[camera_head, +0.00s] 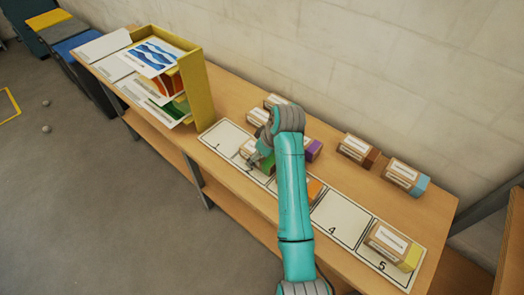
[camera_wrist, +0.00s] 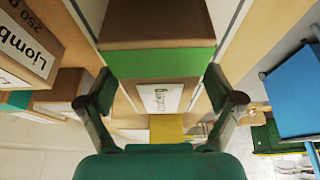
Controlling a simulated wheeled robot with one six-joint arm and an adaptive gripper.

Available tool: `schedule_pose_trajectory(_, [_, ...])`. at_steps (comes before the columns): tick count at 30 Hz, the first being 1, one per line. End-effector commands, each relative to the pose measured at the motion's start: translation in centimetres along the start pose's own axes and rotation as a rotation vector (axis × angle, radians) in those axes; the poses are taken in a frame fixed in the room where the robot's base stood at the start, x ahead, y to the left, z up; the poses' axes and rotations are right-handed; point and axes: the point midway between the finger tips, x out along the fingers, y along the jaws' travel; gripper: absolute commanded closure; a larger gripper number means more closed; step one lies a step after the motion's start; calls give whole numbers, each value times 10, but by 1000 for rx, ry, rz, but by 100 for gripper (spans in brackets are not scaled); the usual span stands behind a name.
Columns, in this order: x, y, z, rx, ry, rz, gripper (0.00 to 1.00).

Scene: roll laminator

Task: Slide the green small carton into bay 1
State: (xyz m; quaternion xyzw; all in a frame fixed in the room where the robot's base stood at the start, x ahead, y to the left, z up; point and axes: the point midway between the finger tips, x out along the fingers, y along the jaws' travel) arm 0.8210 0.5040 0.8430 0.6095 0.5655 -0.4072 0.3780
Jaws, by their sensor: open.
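The green small carton, brown with a green end (camera_head: 266,164) and a white label, sits in bay 2 (camera_head: 238,164) of the white numbered strip. Bay 1 (camera_head: 222,137), to its left, is empty. My gripper (camera_head: 262,157) is at this carton, and my arm hides part of it. In the wrist view, the carton's green band (camera_wrist: 160,62) lies ahead between the fingers of my open gripper (camera_wrist: 160,90). One finger is on each side; I cannot tell whether either touches it.
An orange-ended carton (camera_head: 315,188) is in bay 3, partly hidden by my arm. A yellow-ended carton (camera_head: 392,246) is in bay 5; bay 4 (camera_head: 341,219) is empty. Purple (camera_head: 314,150), red-brown (camera_head: 358,149) and blue (camera_head: 406,177) cartons stand behind. A yellow rack (camera_head: 197,92) stands left of bay 1.

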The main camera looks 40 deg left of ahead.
Motion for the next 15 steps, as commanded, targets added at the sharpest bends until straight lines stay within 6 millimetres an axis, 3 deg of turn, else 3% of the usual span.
schedule_pose_trajectory(7, [1,0,0,0,0,0,8])
schedule_pose_trajectory(15, [0,0,0,0,0,0,76])
